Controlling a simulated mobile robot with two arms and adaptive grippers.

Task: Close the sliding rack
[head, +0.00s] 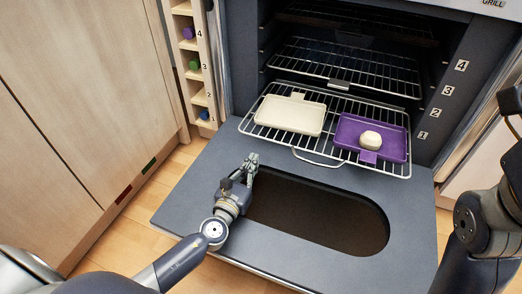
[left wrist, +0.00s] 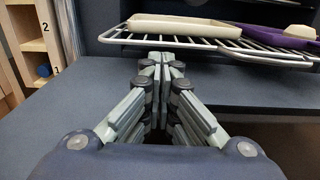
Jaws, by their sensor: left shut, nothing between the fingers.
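The sliding rack (head: 279,141) is a wire rack near level 1 of the oven, pulled partly out over the lowered door. A cream tray (head: 290,115) and a purple tray (head: 345,130) with a round cream item (head: 371,139) rest on it. My left gripper (head: 250,160) is shut and empty, above the door and just in front of the rack's left front part, apart from it. In the left wrist view the gripper (left wrist: 163,62) points at the rack's front edge (left wrist: 190,45). My right arm shows at the right edge; its fingertips cannot be made out.
The oven door (head: 190,190) lies open and flat with a dark window (head: 310,215). Another wire rack (head: 350,62) sits inside, higher up. A narrow shelf with numbered slots (head: 195,65) and wooden cabinets (head: 80,110) stand at the left.

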